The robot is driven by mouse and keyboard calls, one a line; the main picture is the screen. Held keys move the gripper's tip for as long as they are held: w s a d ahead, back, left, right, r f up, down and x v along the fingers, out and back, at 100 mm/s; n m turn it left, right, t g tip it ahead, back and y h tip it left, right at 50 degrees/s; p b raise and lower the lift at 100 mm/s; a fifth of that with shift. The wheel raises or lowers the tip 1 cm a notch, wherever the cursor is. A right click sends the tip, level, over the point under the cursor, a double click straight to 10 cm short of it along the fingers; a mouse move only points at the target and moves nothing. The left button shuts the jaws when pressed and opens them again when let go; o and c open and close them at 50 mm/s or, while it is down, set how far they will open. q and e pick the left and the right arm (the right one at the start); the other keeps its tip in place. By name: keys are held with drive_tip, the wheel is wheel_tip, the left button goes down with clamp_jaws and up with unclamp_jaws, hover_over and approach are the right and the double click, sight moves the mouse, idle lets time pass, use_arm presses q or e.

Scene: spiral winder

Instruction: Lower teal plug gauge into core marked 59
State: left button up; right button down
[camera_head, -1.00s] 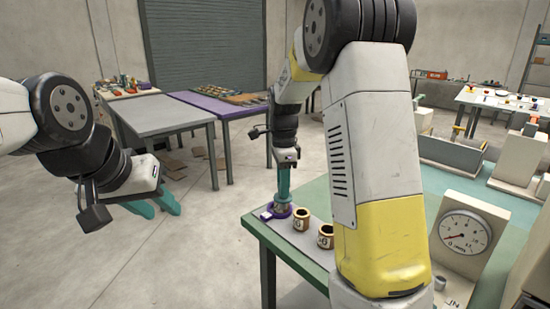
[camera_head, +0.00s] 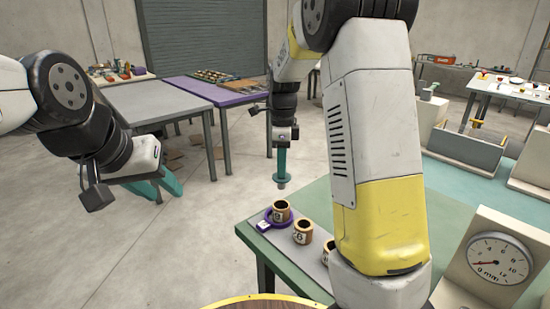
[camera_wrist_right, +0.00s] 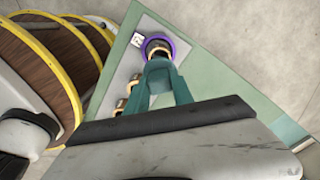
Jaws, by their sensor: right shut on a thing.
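My right gripper (camera_head: 283,140) is shut on the teal plug gauge (camera_head: 281,170), which hangs about upright, its flange and grey tip downward. A brown core (camera_head: 281,211) stands in a purple ring (camera_head: 267,221) near the table corner. The gauge tip is above and apart from this core. Two more cores (camera_head: 302,232) stand in a row to its right, one partly hidden by my arm; I cannot read the full numbers. In the right wrist view the gauge (camera_wrist_right: 160,78) partly covers the core in the purple ring (camera_wrist_right: 171,43). My left gripper (camera_head: 158,187) is open and empty, away from the table.
The green table (camera_head: 252,236) carries a dial gauge block (camera_head: 485,250) on the right. A yellow-rimmed wooden disc (camera_head: 265,301) shows at the bottom edge; yellow-rimmed wooden reels (camera_wrist_right: 40,60) lie left in the wrist view. Grey and purple tables stand behind. Floor left of the green table is clear.

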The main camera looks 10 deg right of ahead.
wheel_tip(320, 180, down, 10)
drive_tip(key=shift+r, duration=0.15)
idle(1.0)
drive_tip(key=c, duration=1)
unclamp_jaws()
